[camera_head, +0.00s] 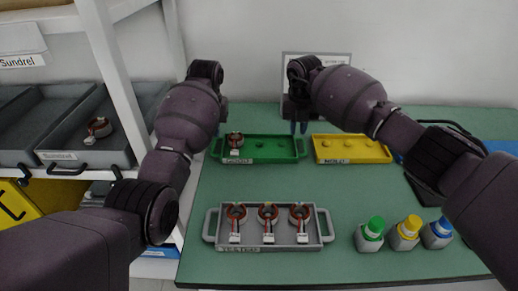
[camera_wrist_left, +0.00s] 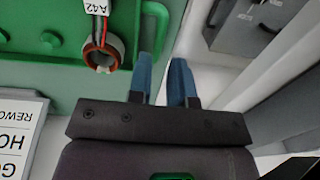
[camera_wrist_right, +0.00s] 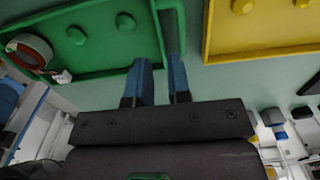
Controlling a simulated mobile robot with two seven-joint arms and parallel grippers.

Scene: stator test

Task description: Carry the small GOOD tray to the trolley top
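The small green tray (camera_head: 270,152), its label seeming to read GOOD, lies at the back of the table with one copper-ringed stator (camera_head: 235,141) at its left end. My left gripper (camera_wrist_left: 164,75) is open at one end handle (camera_wrist_left: 160,20) of this tray. In the head view my left arm largely hides that gripper. My right gripper (camera_head: 299,128) is open, pointing down at the tray's right end. In the right wrist view its blue fingers (camera_wrist_right: 162,80) are apart, close to the other handle (camera_wrist_right: 174,25). I cannot tell whether either gripper touches a handle. I cannot identify a trolley.
A yellow tray (camera_head: 352,150) lies just right of the green one. In front, a grey tray (camera_head: 290,238) holds three stators. Bottles with green (camera_head: 375,225), yellow and blue caps stand front right. A shelf with grey bins (camera_head: 62,152) is at left. A sign stands behind.

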